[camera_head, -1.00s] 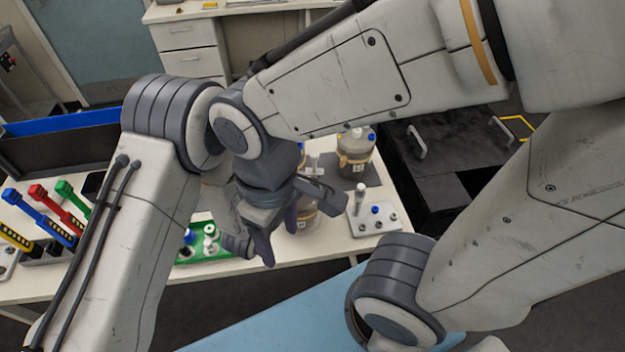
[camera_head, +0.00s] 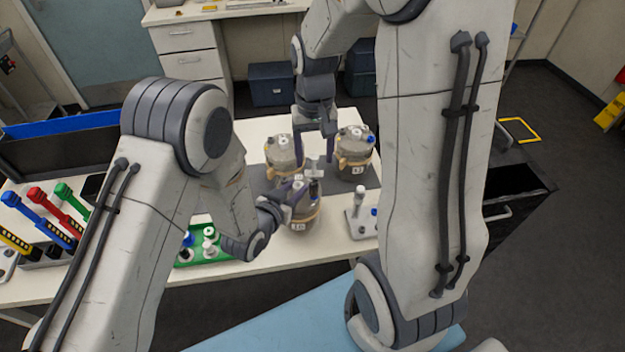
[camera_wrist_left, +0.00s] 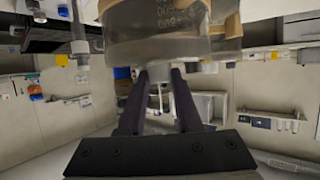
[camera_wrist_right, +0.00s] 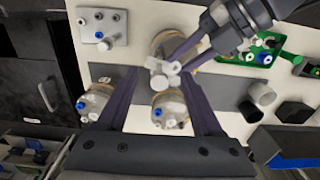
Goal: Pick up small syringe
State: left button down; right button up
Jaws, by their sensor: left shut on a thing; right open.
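A pale, winged piece, which looks like the small syringe (camera_wrist_right: 163,76), stands above the front bottle (camera_head: 299,217); its lower part is hidden. My left gripper (camera_head: 297,188) is shut on it at the bottle's top; its fingers also show in the left wrist view (camera_wrist_left: 160,74) below the bottle. My right gripper (camera_head: 316,150) is open, pointing down over the bottles. In the right wrist view its fingers (camera_wrist_right: 160,72) lie on either side of the pale piece, apart from it.
Two more bottles, a left one (camera_head: 281,152) and a right one (camera_head: 353,158), stand behind on a dark mat. A white plate (camera_head: 368,228) with upright parts is at the right. A green rack (camera_head: 212,255) is at the left. A pipette stand (camera_head: 45,254) is farther left.

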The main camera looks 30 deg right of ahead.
aim_at(314, 173)
notch_tip(314, 173, down, 8)
jog(key=shift+w+f, duration=0.15)
grip_shut()
notch_tip(314, 173, up, 10)
jog(key=shift+r, duration=0.1)
dwell(0.7)
pick_arm(q)
jog(key=c, duration=0.5)
grip_release()
